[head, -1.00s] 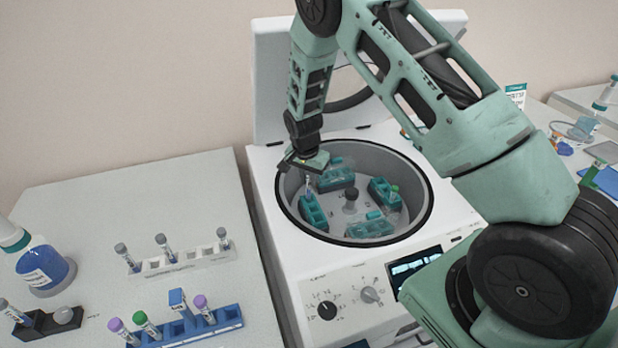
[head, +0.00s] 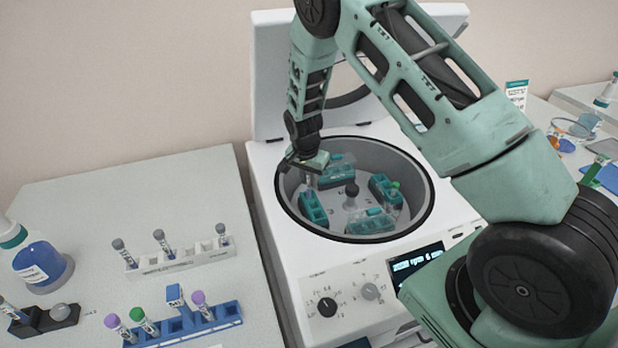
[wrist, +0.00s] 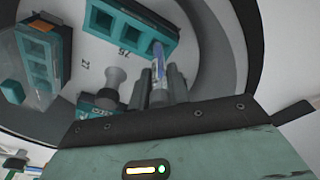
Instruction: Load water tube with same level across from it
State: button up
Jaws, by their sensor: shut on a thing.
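My gripper (head: 309,177) is inside the open centrifuge bowl, shut on a tube (wrist: 158,68) with a white and blue label. In the wrist view the tube lies between the two dark fingers, its far end at the end slot of a teal bucket (wrist: 122,30). I cannot tell how far it is in. In the head view this left bucket (head: 314,209) is below my gripper. A green-capped tube (head: 395,187) stands in the right bucket (head: 380,188), across the rotor hub (head: 351,190). The water levels cannot be read.
The centrifuge's bowl rim (head: 432,200) surrounds my gripper closely, and its lid stands up behind. More buckets sit at the back (head: 336,178) and front (head: 370,222). On the left table are a white rack (head: 180,259) with grey-capped tubes and a blue rack (head: 205,325) with several tubes.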

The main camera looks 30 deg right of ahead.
jog(key=shift+f+b, duration=0.95)
jog(key=shift+f, duration=0.45)
jog(key=shift+f, duration=0.15)
jog(key=o, duration=0.8)
jog(key=r+b, duration=0.1)
jog(key=r, duration=0.3)
jog(key=a+r, duration=0.1)
jog(key=r, duration=0.3)
jog(key=s+r+b, duration=0.1)
jog(key=r, duration=0.3)
jog(key=shift+a+b, duration=0.25)
jog(key=shift+b, duration=0.05)
